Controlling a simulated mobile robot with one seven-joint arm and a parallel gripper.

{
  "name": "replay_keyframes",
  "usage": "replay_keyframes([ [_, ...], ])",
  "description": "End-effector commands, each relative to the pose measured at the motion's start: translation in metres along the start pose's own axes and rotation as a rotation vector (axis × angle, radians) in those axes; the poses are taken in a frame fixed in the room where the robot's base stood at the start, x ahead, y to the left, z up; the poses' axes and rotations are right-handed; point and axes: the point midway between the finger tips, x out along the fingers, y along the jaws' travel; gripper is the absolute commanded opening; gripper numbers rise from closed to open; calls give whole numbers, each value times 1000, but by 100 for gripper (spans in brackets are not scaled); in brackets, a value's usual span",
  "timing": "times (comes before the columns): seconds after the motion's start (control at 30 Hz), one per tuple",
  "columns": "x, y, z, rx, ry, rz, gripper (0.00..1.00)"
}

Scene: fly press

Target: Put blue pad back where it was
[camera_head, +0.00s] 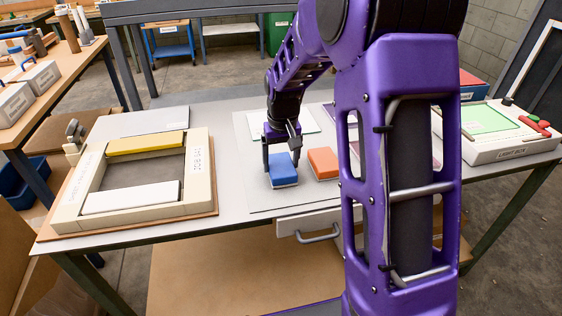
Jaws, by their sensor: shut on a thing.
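The blue pad (284,174) is a small blue block with a pale base, at the middle of the table on a light grey sheet (262,200). My gripper (282,158) is over it, pointing down, with its fingers shut on the pad. I cannot tell whether the pad touches the sheet or is slightly raised. An orange pad (323,163) lies just to the right, apart from the blue one. My purple arm hides part of the table to the right of the orange pad.
A cream frame (70,205) on a brown board holds a yellow bar (147,143) and a white bar (131,197) at left. A light box (500,135) stands at right. A pale sheet (299,119) lies behind the gripper. A drawer (309,223) is under the front edge.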

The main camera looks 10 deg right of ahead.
Motion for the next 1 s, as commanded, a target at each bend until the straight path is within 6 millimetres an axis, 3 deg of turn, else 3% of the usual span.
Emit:
replay_keyframes([
  [0.17, 3, 0, 0, 0, 0, 0, 30],
  [0.2, 4, 0, 0, 0, 0, 0, 84],
  [0.3, 3, 0, 0, -1, 0, 0, 100],
  [0.67, -8, 0, -1, 0, 2, 0, 100],
  [1.0, -78, 0, -1, -1, 4, 1, 100],
])
